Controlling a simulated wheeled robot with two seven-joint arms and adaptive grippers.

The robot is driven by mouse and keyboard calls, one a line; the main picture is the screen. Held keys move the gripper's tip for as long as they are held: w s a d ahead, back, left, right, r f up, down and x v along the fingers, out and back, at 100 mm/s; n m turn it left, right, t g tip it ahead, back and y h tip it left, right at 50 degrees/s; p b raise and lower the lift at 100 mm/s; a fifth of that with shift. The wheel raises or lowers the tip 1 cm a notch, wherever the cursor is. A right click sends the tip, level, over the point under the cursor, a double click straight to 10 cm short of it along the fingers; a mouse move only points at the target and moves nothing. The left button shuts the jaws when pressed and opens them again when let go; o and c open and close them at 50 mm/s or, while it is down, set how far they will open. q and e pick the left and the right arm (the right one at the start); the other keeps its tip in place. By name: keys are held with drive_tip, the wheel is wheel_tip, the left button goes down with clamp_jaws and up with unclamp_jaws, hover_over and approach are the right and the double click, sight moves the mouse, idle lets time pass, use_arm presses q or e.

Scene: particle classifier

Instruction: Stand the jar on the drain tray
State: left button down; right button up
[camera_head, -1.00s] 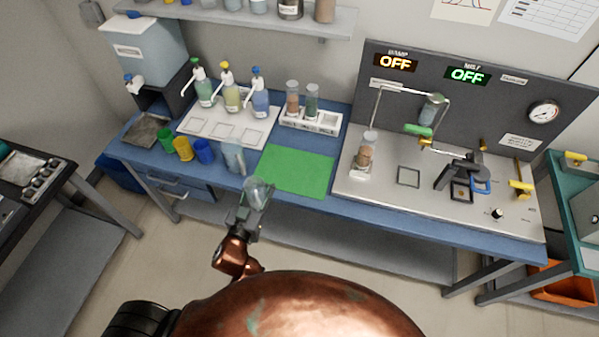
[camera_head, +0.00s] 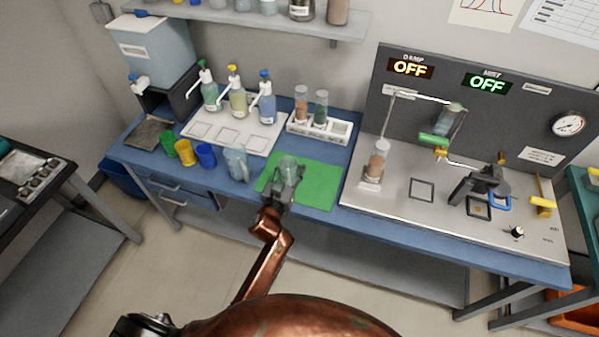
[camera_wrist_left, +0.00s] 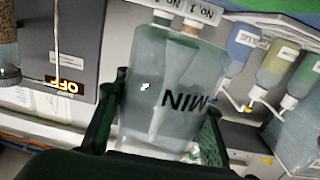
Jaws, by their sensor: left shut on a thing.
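My left gripper (camera_head: 286,184) is shut on a clear, pale jar (camera_head: 289,166) and holds it over the left part of the green mat; I cannot tell if the jar touches the mat. In the left wrist view the jar (camera_wrist_left: 165,85) fills the middle, between the two dark fingers (camera_wrist_left: 160,125), with upside-down "MIN" lettering on its wall. The drain tray appears to be the dark grey tray (camera_head: 148,133) at the bench's left end, below the tap of the water tank. Its top looks empty. My right gripper is not in view.
A clear pitcher (camera_head: 236,163) stands just left of the green mat (camera_head: 322,186). Green, yellow (camera_head: 185,152) and blue cups stand between it and the grey tray. Pump bottles (camera_head: 238,100) on a white board stand behind. A metal rig plate (camera_head: 400,205) lies right.

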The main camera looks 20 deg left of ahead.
use_arm(q)
drive_tip(key=shift+w+d+f+b, duration=0.25)
drive_tip(key=shift+w+d+f, duration=0.1)
drive_tip(key=shift+f, duration=0.25)
drive_tip(key=shift+w+d+f+b, duration=0.2)
drive_tip(key=shift+w+d+f, duration=0.15)
drive_tip(key=shift+f, duration=0.25)
drive_tip(key=shift+f+b, duration=0.65)
drive_tip(key=shift+f, duration=0.9)
drive_tip(key=shift+d, duration=0.1)
drive_tip(key=shift+f, duration=0.15)
drive_tip(key=c, duration=1.2)
unclamp_jaws()
